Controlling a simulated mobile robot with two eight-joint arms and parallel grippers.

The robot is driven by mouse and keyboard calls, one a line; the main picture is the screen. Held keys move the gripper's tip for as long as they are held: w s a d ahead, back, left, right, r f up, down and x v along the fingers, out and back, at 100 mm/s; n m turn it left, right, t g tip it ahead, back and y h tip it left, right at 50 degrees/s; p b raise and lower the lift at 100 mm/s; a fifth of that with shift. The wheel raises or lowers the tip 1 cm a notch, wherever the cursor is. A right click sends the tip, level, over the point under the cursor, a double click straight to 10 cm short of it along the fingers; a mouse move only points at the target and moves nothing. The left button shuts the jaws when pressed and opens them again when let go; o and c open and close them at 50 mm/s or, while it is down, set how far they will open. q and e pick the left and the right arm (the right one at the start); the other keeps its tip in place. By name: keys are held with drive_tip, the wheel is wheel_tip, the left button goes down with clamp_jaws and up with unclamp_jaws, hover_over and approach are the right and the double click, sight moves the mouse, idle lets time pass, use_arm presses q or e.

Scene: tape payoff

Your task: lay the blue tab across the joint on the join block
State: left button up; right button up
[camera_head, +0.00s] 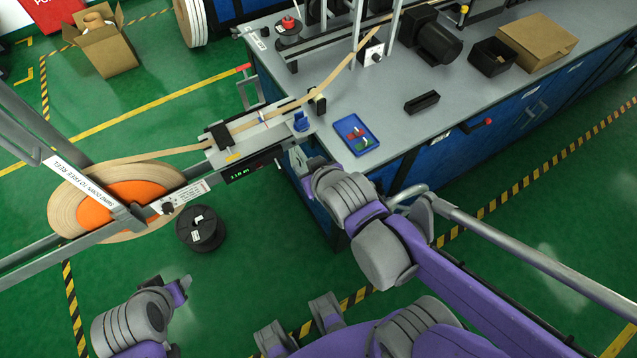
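The join block (275,134) is a pale metal plate at the table's left edge, with tan tape running along it and a black clamp (219,135) on it. A thin dark blue mark shows across the tape near its middle; I cannot tell if it is the blue tab or the joint. A small blue piece (301,122) stands at the block's right end. My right gripper (298,158) is just below the block at the table edge; its fingertips are too small to read. My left gripper (183,288) is low over the floor, away from the block, its fingers unclear.
A blue tray (368,145) with small red, green and white items lies right of the block. A black slotted holder (422,102) is beyond it. A tape reel (75,207) with an orange core is at left; a black spool (201,229) is on the floor.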

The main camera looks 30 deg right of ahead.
drive_tip(key=s+f+g, duration=0.3)
drive_tip(key=s+g, duration=0.1)
drive_tip(key=s, duration=0.6)
drive_tip(key=shift+f+g, duration=0.25)
drive_tip(key=shift+g, duration=0.05)
drive_tip(key=shift+d, duration=0.1)
